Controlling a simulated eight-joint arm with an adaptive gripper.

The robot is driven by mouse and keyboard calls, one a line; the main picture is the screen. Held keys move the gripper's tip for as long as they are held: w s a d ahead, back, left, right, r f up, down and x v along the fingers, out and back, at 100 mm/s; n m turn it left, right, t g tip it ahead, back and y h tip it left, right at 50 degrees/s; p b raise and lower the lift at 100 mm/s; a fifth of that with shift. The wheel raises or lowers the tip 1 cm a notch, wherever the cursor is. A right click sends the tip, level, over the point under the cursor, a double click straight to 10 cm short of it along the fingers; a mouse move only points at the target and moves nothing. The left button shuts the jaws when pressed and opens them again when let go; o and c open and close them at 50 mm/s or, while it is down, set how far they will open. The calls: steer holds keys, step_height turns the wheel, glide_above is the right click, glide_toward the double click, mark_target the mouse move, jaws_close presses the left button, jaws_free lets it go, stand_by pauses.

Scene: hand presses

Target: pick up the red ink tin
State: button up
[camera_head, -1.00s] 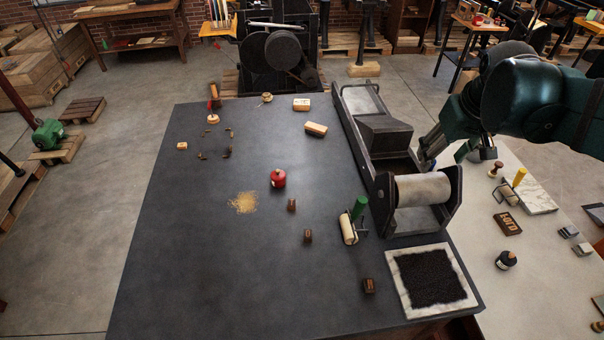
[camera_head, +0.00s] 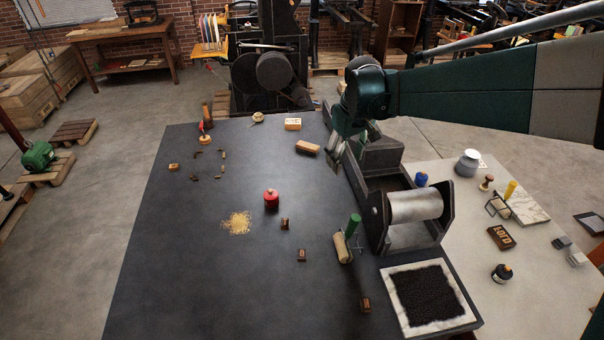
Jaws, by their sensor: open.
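The red ink tin (camera_head: 271,200) stands upright on the dark table, left of the press and right of a patch of yellow grains. It is small and round with a knob-like top. My gripper (camera_head: 335,168) is at the back end of the press, up and to the right of the tin and clearly apart from it. Its fingers point down and show small; it is open and holds nothing that I can see.
The press (camera_head: 414,207) with a pale roller stands right of the tin. A green-handled roller (camera_head: 345,241), small brown blocks (camera_head: 302,255) and an inked slab (camera_head: 433,298) lie nearer. Yellow grains (camera_head: 237,222) lie left of the tin. The front left of the table is clear.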

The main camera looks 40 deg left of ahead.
steer(key=s+a+f+n+g, duration=0.1)
steer(key=s+a+f, duration=0.1)
steer(key=a+f, duration=0.35)
steer(key=s+a+f+n, duration=0.1)
steer(key=a+f, duration=0.2)
steer(key=a, duration=0.5)
steer(key=n+h, duration=0.1)
steer(key=n, duration=0.2)
glide_above(271, 192)
steer(key=shift+g, duration=0.3)
steer(key=f, duration=0.9)
steer(key=shift+w+a, duration=0.25)
steer(key=shift+a, duration=0.1)
steer(key=shift+f, duration=1.25)
steer(key=shift+f, duration=0.1)
steer(key=shift+f, duration=2.55)
steer(key=c, duration=1.1)
